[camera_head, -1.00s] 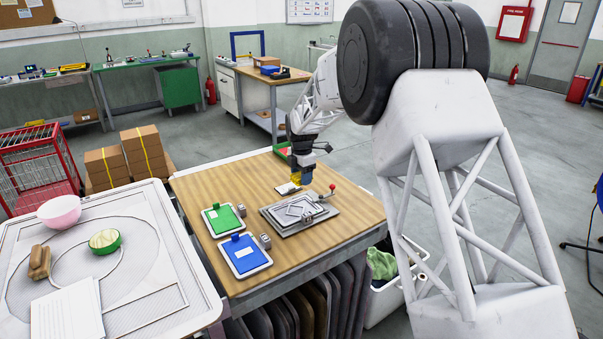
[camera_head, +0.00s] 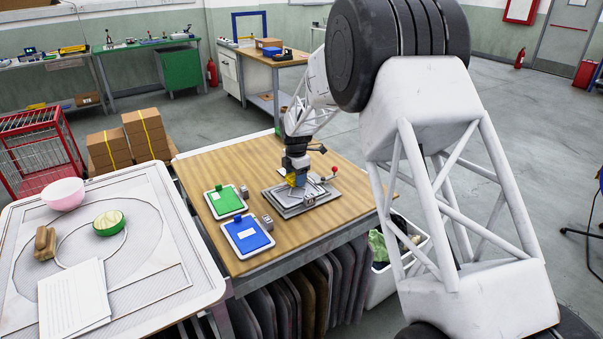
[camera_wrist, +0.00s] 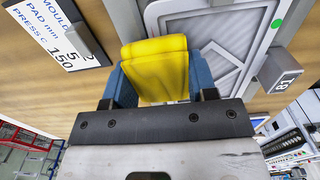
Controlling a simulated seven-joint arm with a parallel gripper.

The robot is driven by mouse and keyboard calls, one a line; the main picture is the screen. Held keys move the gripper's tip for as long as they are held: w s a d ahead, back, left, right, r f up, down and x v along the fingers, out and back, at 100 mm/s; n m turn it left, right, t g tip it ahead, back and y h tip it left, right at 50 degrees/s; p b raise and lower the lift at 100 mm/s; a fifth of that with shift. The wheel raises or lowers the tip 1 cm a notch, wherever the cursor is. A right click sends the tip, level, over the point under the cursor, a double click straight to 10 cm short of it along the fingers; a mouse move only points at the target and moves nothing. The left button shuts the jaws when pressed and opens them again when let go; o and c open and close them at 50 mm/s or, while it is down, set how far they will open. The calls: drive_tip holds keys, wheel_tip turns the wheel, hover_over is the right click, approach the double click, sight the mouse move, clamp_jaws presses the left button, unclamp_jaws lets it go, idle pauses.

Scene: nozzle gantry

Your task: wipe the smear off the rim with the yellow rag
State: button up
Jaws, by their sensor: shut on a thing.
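The yellow rag (camera_wrist: 157,62) is a thick folded pad held between the two blue fingers of my gripper (camera_wrist: 160,82). In the head view my gripper (camera_head: 297,181) points down over the back left part of the grey mould plate (camera_head: 284,207). The plate's stepped, raised rim (camera_wrist: 222,52) shows beyond the rag in the wrist view. The rag covers part of the plate there. I cannot tell whether the rag touches the rim. I cannot make out the smear in either view.
A red-knobbed lever (camera_head: 333,170) stands at the plate's back right. A green clipboard (camera_head: 225,200) and a blue clipboard (camera_head: 247,236) lie to its left, with small metal blocks beside them. The wooden bench top (camera_head: 225,165) is clear behind the clipboards. A bin (camera_head: 385,281) stands below right.

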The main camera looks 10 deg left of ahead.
sight(282, 187)
drive_tip(key=shift+s+a+r, duration=0.1)
drive_tip(key=shift+s+a, duration=0.5)
drive_tip(key=shift+s, duration=0.05)
drive_tip(key=shift+s+a, duration=0.25)
drive_tip(key=shift+s, duration=0.05)
drive_tip(key=shift+s+a, duration=0.45)
drive_tip(key=shift+a, duration=0.05)
drive_tip(key=shift+s+a, duration=0.7)
drive_tip(key=shift+s, duration=0.05)
drive_tip(key=shift+s+a, duration=0.75)
drive_tip(key=shift+a, duration=0.05)
drive_tip(key=shift+w+d, duration=0.25)
drive_tip(key=shift+w+d+f, duration=0.2)
drive_tip(key=shift+w+d+r, duration=0.15)
drive_tip(key=shift+d, duration=0.05)
drive_tip(key=shift+w+d, duration=0.15)
drive_tip(key=shift+w, duration=0.05)
drive_tip(key=shift+w+d, duration=1)
drive_tip(key=shift+w, duration=0.05)
drive_tip(key=shift+w+d, duration=2.05)
drive_tip(key=shift+d, duration=0.1)
drive_tip(key=shift+w+r, duration=0.1)
drive_tip(key=shift+w, duration=0.05)
wheel_tip(282, 187, up, 8)
